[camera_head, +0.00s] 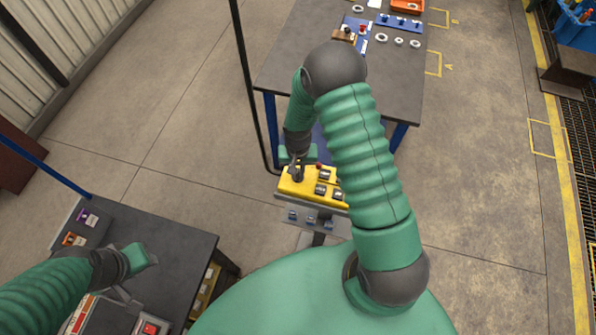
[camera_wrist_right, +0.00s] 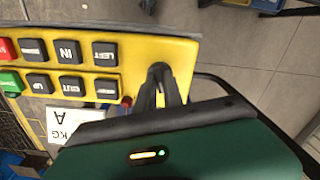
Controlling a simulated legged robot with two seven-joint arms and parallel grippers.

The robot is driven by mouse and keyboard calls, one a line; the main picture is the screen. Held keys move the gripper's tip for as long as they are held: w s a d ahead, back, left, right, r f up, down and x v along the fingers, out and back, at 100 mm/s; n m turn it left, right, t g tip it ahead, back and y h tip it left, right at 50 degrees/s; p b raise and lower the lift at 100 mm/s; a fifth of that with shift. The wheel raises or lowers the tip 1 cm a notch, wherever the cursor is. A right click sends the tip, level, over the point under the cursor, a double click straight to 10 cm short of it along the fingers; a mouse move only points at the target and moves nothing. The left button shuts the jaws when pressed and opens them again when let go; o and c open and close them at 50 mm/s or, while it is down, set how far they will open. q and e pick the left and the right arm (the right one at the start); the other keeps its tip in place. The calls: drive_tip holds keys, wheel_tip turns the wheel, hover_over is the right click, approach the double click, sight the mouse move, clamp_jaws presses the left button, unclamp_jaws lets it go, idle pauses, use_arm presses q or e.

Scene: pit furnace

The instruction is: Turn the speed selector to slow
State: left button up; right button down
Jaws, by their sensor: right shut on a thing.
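A yellow control box (camera_head: 312,188) stands on a post in front of me, with black buttons on its face. In the right wrist view the box (camera_wrist_right: 135,52) shows buttons marked IN, LEFT and OUT, and a red and a green one at the left edge. My right gripper (camera_head: 297,170) is over the box's left end. In the wrist view its fingers (camera_wrist_right: 162,88) are shut around the dark speed selector (camera_wrist_right: 158,70). The fingers hide most of the selector, and I cannot read its setting. My left gripper (camera_head: 140,257) is above a dark table at lower left; its fingers are unclear.
A grey table (camera_head: 385,85) with rings, blue and orange trays stands beyond the box. A dark table (camera_head: 180,245) is at lower left. A black cable (camera_head: 246,80) runs beside the box. Open floor (camera_head: 480,180) lies to the right.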

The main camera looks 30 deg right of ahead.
sight(298, 173)
drive_tip(key=shift+n, duration=1.1)
drive_tip(key=c, duration=1.5)
unclamp_jaws()
drive_tip(key=shift+o, duration=0.2)
drive_tip(key=shift+b, duration=0.3)
wheel_tip(298, 173, up, 17)
drive_tip(key=b, duration=0.3)
drive_tip(key=shift+f, duration=0.15)
